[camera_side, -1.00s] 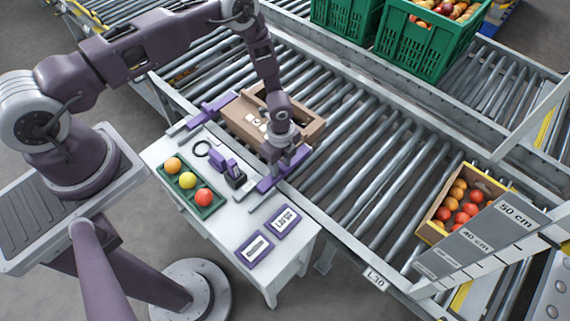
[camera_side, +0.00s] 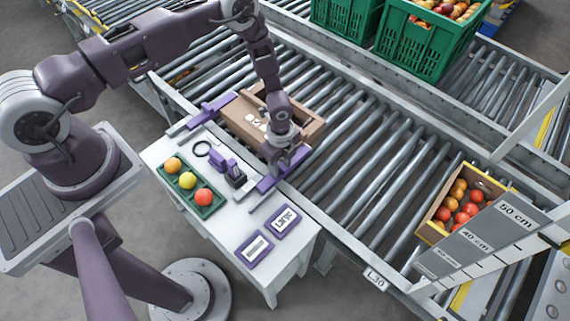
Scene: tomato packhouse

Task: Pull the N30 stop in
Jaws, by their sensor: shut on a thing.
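Two purple stops cross the near rail of the roller conveyor. One stop (camera_side: 209,113) lies to the left of a brown box (camera_side: 243,122). The other stop (camera_side: 267,184) lies at the box's near right side. I cannot read an N30 mark on either. My gripper (camera_side: 284,168) points down and is shut on the right-hand stop, at the conveyor's near edge. The fingers and wrist hide part of that stop and the box's near right corner. The box sits on the rollers with small pale items inside.
A tomato box (camera_side: 434,231) sits farther right. Rollers between the boxes are clear.

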